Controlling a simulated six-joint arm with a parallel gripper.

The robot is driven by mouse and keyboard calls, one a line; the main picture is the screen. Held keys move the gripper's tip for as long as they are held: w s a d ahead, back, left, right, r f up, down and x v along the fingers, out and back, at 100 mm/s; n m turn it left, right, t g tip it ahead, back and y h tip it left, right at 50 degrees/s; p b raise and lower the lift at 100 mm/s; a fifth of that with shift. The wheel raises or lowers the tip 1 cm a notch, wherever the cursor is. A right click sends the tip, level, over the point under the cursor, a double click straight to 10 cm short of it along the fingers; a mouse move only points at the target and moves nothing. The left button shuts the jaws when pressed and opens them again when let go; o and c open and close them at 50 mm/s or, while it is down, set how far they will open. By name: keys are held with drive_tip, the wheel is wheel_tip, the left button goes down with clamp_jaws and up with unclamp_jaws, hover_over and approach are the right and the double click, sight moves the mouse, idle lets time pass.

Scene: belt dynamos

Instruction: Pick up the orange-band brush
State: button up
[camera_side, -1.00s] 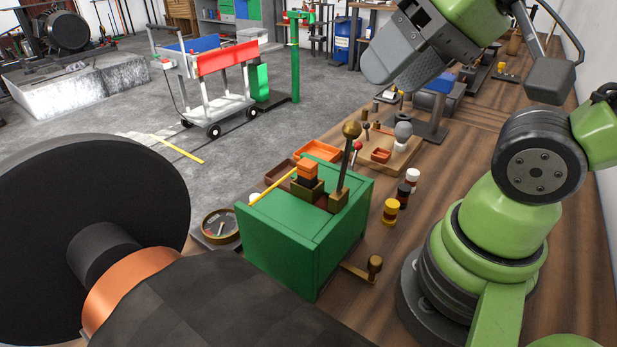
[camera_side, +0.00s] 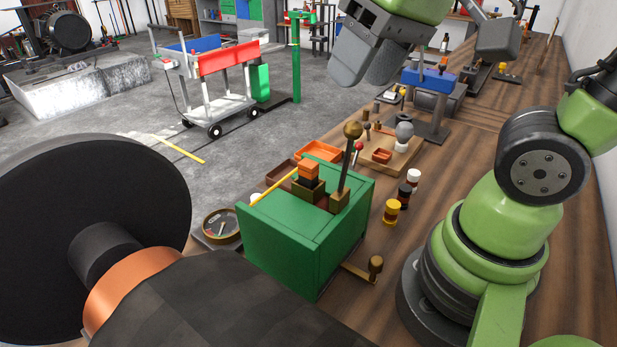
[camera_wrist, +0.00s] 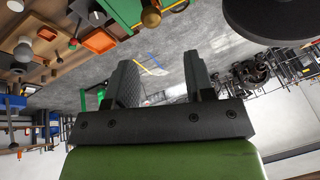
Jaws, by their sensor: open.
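A dark block with an orange upper part (camera_side: 308,170) sits upright in a small brass-coloured holder (camera_side: 308,190) on top of the green box (camera_side: 290,240). It looks like the orange-band brush, though its band is too small to make out clearly. My gripper (camera_side: 365,70) is high at the top of the side view, up and to the right of this block and well apart from it. In the wrist view my gripper (camera_wrist: 158,72) shows its two fingers spread with nothing between them. The brush cannot be made out in the wrist view.
A brass-knobbed lever (camera_side: 347,160) rises close beside the holder. An orange tray (camera_side: 319,151) lies behind the box, and a wooden board (camera_side: 370,170) with small parts behind right. Yellow (camera_side: 391,212), black (camera_side: 404,196) and white (camera_side: 413,180) jars stand right. A large dark disc (camera_side: 90,220) fills the left.

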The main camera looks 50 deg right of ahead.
sight(314, 166)
drive_tip(key=w+f+n+g, duration=0.1)
drive_tip(key=w, duration=0.1)
drive_tip(key=w+f+g+h, duration=0.1)
drive_tip(key=w+f+g, duration=0.1)
drive_tip(key=w+f+n+g, duration=0.1)
drive_tip(key=w, duration=0.1)
drive_tip(key=shift+w+a+f+n, duration=0.25)
drive_tip(key=shift+a+f+n, duration=0.05)
drive_tip(key=shift+a+f, duration=0.1)
drive_tip(key=shift+w+f+g+h, duration=0.1)
drive_tip(key=shift+f+g+h, duration=0.2)
wheel_tip(314, 166, down, 4)
drive_tip(key=f, duration=0.2)
drive_tip(key=s+f, duration=0.1)
drive_tip(key=f, duration=0.1)
drive_tip(key=shift+s+a+f, duration=0.15)
drive_tip(key=shift+f, duration=0.6)
clamp_jaws()
